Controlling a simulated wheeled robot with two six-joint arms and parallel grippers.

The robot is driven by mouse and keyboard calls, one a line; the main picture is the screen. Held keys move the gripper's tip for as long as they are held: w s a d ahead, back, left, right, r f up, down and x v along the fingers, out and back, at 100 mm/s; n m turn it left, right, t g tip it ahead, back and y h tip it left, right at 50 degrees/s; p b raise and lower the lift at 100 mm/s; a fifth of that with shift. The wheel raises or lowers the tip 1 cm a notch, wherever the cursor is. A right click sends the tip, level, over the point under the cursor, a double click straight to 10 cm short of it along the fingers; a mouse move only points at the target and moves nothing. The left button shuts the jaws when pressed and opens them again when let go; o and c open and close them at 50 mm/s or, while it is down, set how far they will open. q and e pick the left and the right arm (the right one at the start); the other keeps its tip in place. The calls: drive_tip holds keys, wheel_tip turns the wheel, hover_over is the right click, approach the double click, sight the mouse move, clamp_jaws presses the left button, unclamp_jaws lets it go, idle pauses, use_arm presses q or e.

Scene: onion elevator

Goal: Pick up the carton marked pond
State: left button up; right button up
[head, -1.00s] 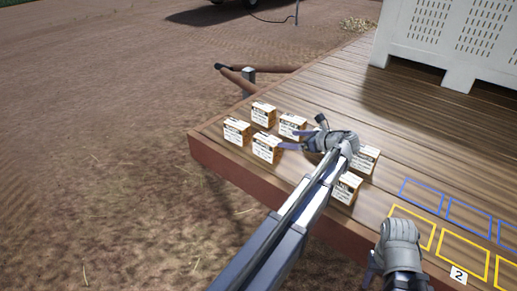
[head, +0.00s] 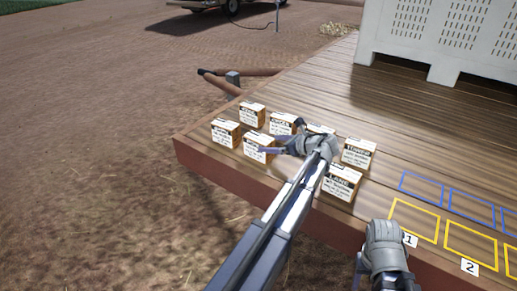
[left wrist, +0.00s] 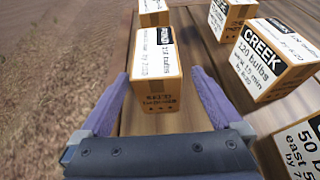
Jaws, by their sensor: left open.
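A tan carton with a white label (left wrist: 157,75) stands upright between my left gripper's fingers in the left wrist view. Its sideways heading is partly legible and seems to read POND. In the head view this looks like the front-row carton (head: 258,148) near the platform edge. My left gripper (head: 283,142) is open and low beside it, and its fingers (left wrist: 160,78) lie on either side of the near end, not closed on it. My right gripper (head: 385,250) is at the lower right, apart from the cartons, and its fingers are hard to make out.
A carton marked CREEK (left wrist: 270,60) stands close on the right. Other cartons stand around on the wooden platform (head: 400,150), including one behind (head: 225,132) and two to the right (head: 358,152) (head: 341,183). Yellow outlines (head: 470,245) and a white bin (head: 440,40) lie further right.

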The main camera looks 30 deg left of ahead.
sight(259, 145)
use_arm(q)
drive_tip(key=shift+x, duration=0.8)
drive_tip(key=shift+s+f+b+x, duration=0.15)
drive_tip(key=shift+b+x, duration=0.55)
drive_tip(key=shift+x, duration=0.5)
drive_tip(key=shift+s+f+b+x, duration=0.1)
drive_tip(key=shift+f+b+x, duration=0.1)
drive_tip(key=shift+b+x, duration=0.75)
drive_tip(key=shift+a, duration=0.3)
drive_tip(key=shift+p, duration=0.3)
clamp_jaws()
